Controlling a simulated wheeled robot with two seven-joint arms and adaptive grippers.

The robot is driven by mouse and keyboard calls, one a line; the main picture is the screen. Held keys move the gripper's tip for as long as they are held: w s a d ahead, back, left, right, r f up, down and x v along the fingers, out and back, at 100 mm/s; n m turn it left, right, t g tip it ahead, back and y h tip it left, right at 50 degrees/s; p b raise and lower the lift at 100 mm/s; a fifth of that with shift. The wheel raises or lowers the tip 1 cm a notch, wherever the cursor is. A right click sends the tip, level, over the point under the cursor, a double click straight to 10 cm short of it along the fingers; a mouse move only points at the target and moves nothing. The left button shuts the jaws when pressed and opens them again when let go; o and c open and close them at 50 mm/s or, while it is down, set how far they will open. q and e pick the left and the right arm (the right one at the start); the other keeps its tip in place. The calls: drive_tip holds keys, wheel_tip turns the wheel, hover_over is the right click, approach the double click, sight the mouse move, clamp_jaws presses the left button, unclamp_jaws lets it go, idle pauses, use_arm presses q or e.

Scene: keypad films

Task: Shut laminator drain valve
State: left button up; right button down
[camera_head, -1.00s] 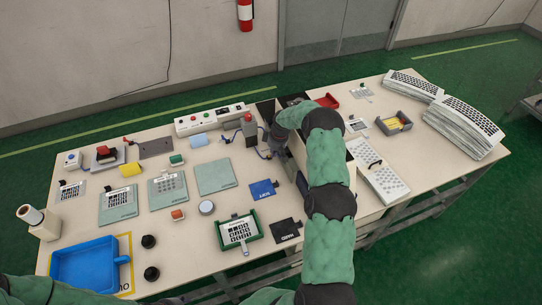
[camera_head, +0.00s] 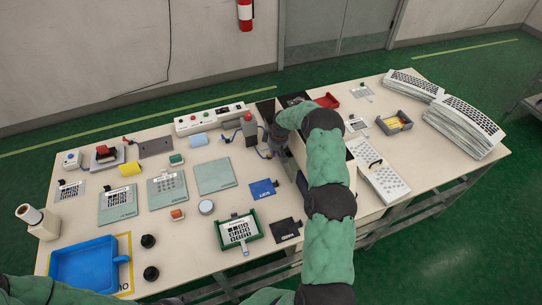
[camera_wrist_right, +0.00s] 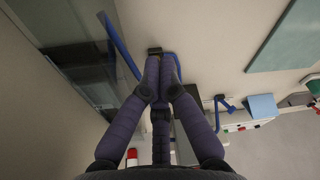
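My right gripper (camera_wrist_right: 160,62) is at a short run of blue tubing (camera_wrist_right: 123,45) in the right wrist view. Its fingers are drawn together, with their tips at a small black part (camera_wrist_right: 155,50), which may be the valve's handle. I cannot tell whether this part is between the tips. In the head view, my right arm reaches to the dark opening at the middle of the table and hides much of that spot. A bit of blue tubing (camera_head: 264,153) shows just left of the wrist. My left gripper cannot be made out clearly at the bottom edge.
A grey block with a red top (camera_head: 249,128) stands just left of my right wrist. A white control panel (camera_head: 212,118) lies behind it. A white perforated tray (camera_head: 382,178) is right of my arm. A blue tray (camera_head: 86,266) sits at the front left.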

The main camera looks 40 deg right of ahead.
drive_tip(key=shift+s+b+x, duration=0.2)
drive_tip(key=shift+b+x, duration=0.65)
drive_tip(key=shift+x, duration=0.15)
drive_tip(key=shift+s+b+x, duration=0.2)
drive_tip(key=shift+b+x, duration=0.6)
drive_tip(key=shift+x, duration=0.15)
drive_tip(key=shift+w+d+f+b, duration=0.1)
drive_tip(key=shift+w+d+b, duration=0.15)
drive_tip(key=shift+w+b, duration=0.4)
drive_tip(key=shift+w+d+b, duration=0.25)
drive_tip(key=shift+w+b, duration=0.4)
drive_tip(key=shift+w, duration=0.05)
drive_tip(key=shift+w+d+f+b, duration=0.1)
drive_tip(key=shift+w+d+b, duration=0.15)
drive_tip(key=shift+w+b, duration=0.4)
drive_tip(key=shift+s+r, duration=0.1)
drive_tip(key=shift+s+a+r, duration=0.1)
drive_tip(key=shift+s, duration=0.15)
drive_tip(key=shift+w+a+p+v, duration=0.1)
drive_tip(key=shift+w+p+v, duration=0.3)
drive_tip(key=shift+v, duration=0.9)
drive_tip(key=shift+w+a+p+v, duration=0.15)
drive_tip(key=shift+p+v, duration=0.5)
drive_tip(key=shift+v, duration=0.65)
drive_tip(key=shift+w+d+p+v, duration=0.1)
drive_tip(key=shift+w+p+v, duration=0.3)
drive_tip(key=shift+v, duration=0.85)
drive_tip(key=shift+s+r, duration=0.15)
